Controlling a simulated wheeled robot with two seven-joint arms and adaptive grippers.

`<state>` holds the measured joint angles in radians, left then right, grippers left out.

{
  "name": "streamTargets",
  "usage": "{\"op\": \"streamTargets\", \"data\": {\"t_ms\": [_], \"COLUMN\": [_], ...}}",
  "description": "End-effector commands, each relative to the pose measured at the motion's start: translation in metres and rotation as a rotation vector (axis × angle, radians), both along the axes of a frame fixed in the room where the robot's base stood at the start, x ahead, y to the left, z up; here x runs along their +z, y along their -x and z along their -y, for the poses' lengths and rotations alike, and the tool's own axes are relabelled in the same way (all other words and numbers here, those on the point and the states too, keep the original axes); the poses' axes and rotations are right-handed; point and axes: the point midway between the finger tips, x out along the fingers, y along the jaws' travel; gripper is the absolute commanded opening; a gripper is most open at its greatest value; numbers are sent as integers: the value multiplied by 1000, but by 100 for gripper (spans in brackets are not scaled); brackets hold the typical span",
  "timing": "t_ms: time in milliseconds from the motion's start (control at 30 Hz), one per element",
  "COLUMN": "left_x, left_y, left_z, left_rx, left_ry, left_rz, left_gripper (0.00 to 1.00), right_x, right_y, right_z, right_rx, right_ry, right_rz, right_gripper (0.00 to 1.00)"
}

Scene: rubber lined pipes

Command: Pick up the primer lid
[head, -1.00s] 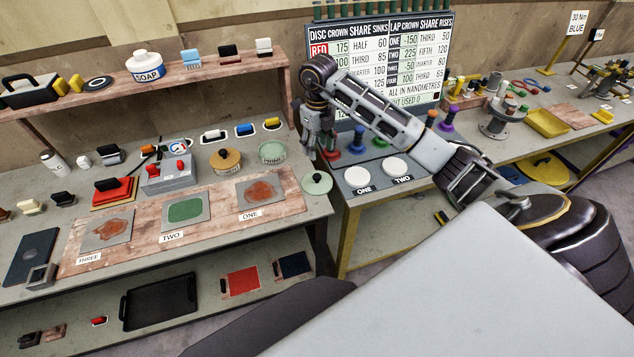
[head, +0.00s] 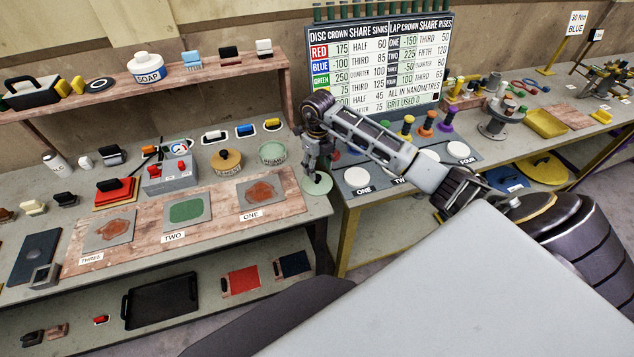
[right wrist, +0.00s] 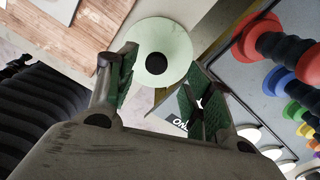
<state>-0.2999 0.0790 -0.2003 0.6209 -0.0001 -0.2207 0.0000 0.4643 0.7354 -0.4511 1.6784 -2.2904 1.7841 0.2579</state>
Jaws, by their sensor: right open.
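The primer lid is a pale green disc (head: 317,185) with a dark knob, lying at the right front corner of the left bench. In the right wrist view the lid (right wrist: 172,38) is at top centre, its dark knob between the fingers. My right gripper (head: 312,172) is open and points down just above the lid, partly hiding it in the head view. In the right wrist view the open gripper (right wrist: 160,72) has a finger on each side of the knob; I cannot tell whether they touch the lid. The pale green primer tin (head: 272,154) stands left of the gripper. My left gripper is out of view.
A tan tin (head: 227,161) stands beside the primer tin. A wooden board (head: 225,232) with several square plates lies in front. To the right, a grey panel (head: 350,200) holds white discs and coloured-handled tools. The sign board (head: 375,60) stands behind the arm.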

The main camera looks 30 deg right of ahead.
Motion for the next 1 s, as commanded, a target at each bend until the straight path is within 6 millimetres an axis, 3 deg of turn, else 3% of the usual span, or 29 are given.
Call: {"op": "streamTargets", "data": {"t_ms": [367, 800, 1000], "left_x": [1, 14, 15], "left_y": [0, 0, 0], "left_z": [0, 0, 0], "left_rx": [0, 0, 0], "left_ry": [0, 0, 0], "left_rz": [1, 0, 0], "left_gripper": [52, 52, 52], "right_x": [-3, -42, -52], "right_y": [0, 3, 2], "right_z": [-1, -4, -4], "right_rx": [0, 0, 0], "right_ry": [-1, -1, 0], "right_rz": [-1, -2, 0], "right_gripper": [51, 51, 51]}}
